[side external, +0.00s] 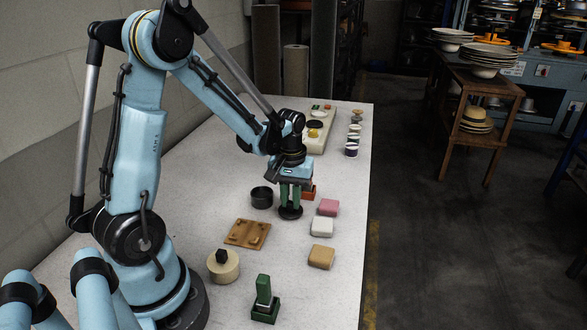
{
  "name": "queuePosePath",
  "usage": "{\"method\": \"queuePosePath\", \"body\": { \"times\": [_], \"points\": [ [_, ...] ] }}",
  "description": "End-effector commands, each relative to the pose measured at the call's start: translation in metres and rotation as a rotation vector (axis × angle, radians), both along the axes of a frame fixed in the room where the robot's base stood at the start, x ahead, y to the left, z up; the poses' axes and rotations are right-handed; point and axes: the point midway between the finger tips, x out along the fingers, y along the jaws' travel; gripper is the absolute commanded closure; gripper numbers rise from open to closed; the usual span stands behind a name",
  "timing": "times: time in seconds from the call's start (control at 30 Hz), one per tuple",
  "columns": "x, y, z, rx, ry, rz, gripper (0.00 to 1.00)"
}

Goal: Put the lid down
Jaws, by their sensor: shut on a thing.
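My gripper (290,204) points straight down over the table, its two green fingers shut on a dark round lid (290,213). The lid looks level. I cannot tell whether it touches the table or hangs just above it. An open dark round pot (262,198) stands on the table just left of the lid, apart from it. The fingers hide the top of the lid and its grip.
A wooden board (247,234), a round pale box (223,266) and a green stamp-like piece (265,303) stand nearer. Several cups are far right.

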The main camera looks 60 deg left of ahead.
Motion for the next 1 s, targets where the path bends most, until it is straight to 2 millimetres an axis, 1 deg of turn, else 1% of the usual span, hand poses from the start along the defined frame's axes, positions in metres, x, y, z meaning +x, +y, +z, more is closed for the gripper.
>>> {"method": "queuePosePath", "body": {
  "times": [0.07,0.1,0.23,0.27,0.53,0.67,0.77,1.0],
  "points": [
    [0.0,0.0,-0.002,0.0,0.0,0.0,1.0],
    [0.0,0.0,-0.002,0.0,0.0,0.0,0.79],
    [0.0,0.0,-0.002,0.0,0.0,0.0,0.59],
    [0.0,0.0,-0.002,0.0,0.0,0.0,0.56],
    [0.0,0.0,-0.002,0.0,0.0,0.0,0.56],
    [0.0,0.0,0.004,0.0,0.0,0.0,0.56],
    [0.0,0.0,0.015,0.0,0.0,0.0,0.56],
    [0.0,0.0,0.053,0.0,0.0,0.0,0.56]
  ]
}}
